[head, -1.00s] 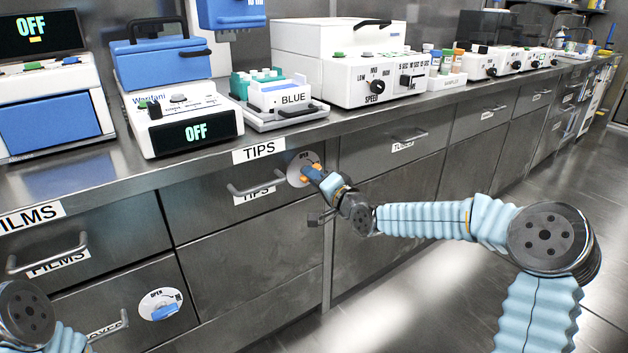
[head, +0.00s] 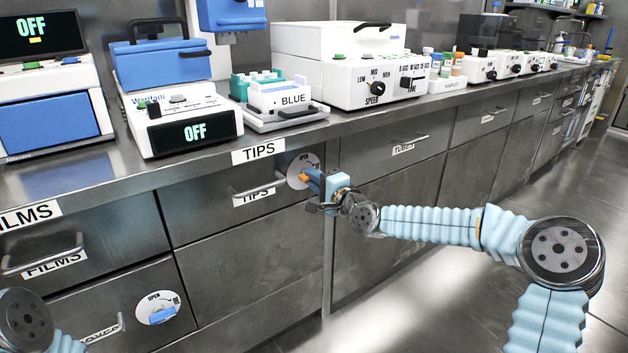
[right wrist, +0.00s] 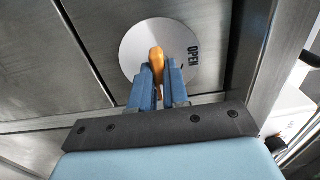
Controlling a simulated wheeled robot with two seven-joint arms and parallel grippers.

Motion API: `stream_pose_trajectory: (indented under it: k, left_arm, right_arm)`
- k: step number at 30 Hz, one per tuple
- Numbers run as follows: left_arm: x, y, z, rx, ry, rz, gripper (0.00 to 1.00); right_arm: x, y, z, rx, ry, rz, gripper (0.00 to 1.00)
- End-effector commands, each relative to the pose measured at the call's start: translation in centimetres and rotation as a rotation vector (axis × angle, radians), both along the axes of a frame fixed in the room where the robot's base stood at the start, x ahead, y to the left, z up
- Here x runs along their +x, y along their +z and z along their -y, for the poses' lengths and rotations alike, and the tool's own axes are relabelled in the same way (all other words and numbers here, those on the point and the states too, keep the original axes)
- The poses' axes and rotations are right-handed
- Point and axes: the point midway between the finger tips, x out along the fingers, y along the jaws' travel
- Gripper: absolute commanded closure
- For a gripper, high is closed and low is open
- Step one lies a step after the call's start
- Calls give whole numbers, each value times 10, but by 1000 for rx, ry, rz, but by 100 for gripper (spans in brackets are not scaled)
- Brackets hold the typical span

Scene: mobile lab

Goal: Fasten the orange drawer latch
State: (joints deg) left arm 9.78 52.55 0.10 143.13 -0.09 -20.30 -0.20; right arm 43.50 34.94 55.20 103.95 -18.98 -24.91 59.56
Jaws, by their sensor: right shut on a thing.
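The orange drawer latch (right wrist: 156,62) is a small orange lever on a round pale plate (right wrist: 133,49) marked OPEN. In the head view the latch (head: 306,178) is at the upper right of the TIPS drawer (head: 215,207), partly hidden by my right gripper. My right gripper (head: 313,181) reaches it from the right. In the right wrist view the blue fingers (right wrist: 159,80) are shut on the lever, one on each side. The lever points down toward the gripper in that view. My left gripper is out of view; only part of my left arm shows at the lower left.
The TIPS drawer handle (head: 258,185) is just left of the latch plate. A blue latch (head: 162,315) is on a lower drawer. The steel counter (head: 205,168) overhangs the drawer fronts, with instruments on it. The floor at right is clear.

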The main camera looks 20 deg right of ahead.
Motion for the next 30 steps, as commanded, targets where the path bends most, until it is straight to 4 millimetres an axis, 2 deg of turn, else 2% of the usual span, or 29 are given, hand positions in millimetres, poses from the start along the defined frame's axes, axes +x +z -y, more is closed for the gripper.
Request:
stream_pose_trajectory:
  k: [9,10,15,25,30]
  left_arm:
    - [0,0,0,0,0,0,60]
    - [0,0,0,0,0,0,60]
    - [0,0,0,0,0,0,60]
    - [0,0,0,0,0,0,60]
    - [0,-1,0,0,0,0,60]
  right_arm:
    - [0,-1,1,4,-2,-4,100]
    - [0,-1,1,4,-2,-4,82]
    - [0,-1,1,2,-1,-2,60]
    - [-4,0,2,2,-1,-1,60]
    - [-30,-2,13,-1,-3,-4,60]
